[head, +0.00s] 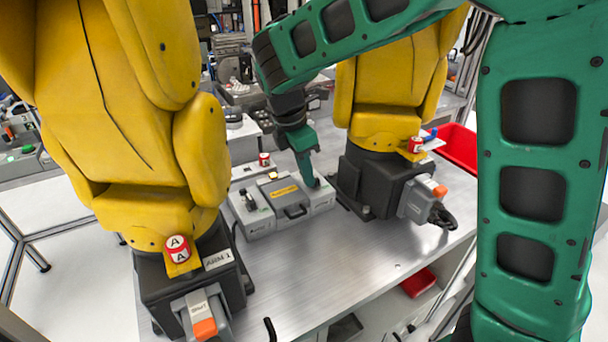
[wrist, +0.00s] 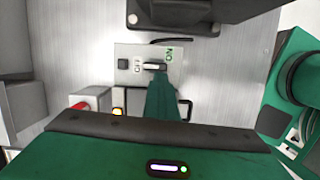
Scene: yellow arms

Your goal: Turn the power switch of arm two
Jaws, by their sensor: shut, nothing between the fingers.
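My gripper (head: 311,184) is shut and points down at the right end of a grey control box (head: 262,229), beside the black base of the right yellow arm (head: 395,95). In the wrist view, my shut fingers (wrist: 160,82) reach a small light-coloured switch (wrist: 153,67) on a pale plate (wrist: 128,52) marked ON and OFF. The fingertips are at the switch's near edge; I cannot tell whether they touch it. The switch lies sideways between OFF on the left and ON on the right; its exact setting is unclear. In the head view my fingers hide the switch.
The left yellow arm (head: 120,110) carries an ARM 1 label. The control box has a yellow label and a black handle (head: 295,212). A red button (wrist: 80,106) and a yellow lamp (wrist: 117,111) show near my gripper. The metal table (head: 330,275) is clear in front.

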